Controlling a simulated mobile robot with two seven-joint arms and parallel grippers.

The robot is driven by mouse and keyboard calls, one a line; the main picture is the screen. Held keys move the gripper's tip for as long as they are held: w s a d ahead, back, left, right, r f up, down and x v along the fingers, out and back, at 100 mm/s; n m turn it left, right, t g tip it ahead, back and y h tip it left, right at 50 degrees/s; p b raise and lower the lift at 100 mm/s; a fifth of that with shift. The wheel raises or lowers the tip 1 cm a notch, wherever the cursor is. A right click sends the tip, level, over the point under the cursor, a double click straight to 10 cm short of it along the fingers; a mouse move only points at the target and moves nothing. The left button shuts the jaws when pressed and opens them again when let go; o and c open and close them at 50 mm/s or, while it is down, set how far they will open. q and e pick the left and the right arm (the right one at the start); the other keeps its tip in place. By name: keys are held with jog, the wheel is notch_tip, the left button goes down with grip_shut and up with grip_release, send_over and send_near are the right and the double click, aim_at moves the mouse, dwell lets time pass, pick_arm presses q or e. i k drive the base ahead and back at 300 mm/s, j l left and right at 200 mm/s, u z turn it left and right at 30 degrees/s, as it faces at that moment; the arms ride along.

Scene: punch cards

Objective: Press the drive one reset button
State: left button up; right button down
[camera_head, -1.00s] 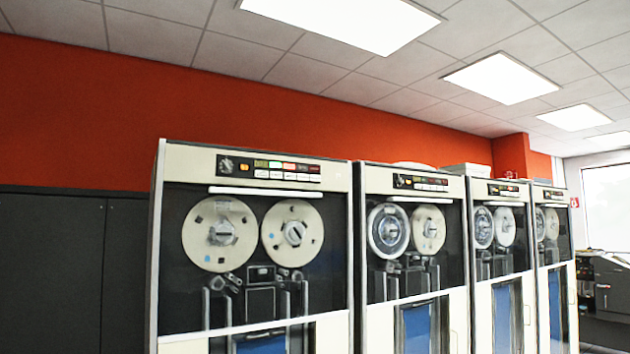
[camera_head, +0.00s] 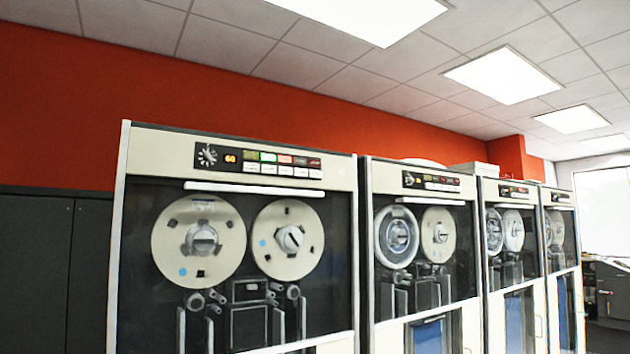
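A row of several tape drive cabinets stands in front of me. The nearest drive (camera_head: 240,240) is at the left and shows two cream reels behind dark glass. Its control panel (camera_head: 258,161) runs along the top, with a dial, an orange lit number and two rows of small coloured and white buttons. The button labels are too small to read, so I cannot tell which one is reset. The second drive (camera_head: 420,250) has a similar panel (camera_head: 431,181). Neither of my grippers is in view.
Two further drives (camera_head: 512,240) recede to the right. Dark grey cabinets (camera_head: 55,270) stand left of the nearest drive. A dark machine (camera_head: 606,285) sits at the far right by a bright window (camera_head: 605,210). The floor in front of the drives is out of view.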

aim_at(311, 173)
jog(key=i+j, duration=0.2)
jog(key=i, duration=0.25)
jog(key=i+j+z, duration=0.1)
jog(key=i, duration=0.4)
jog(key=i+j, duration=0.35)
jog(key=i+j+z, duration=0.1)
jog(key=i, duration=0.45)
jog(key=j, duration=0.1)
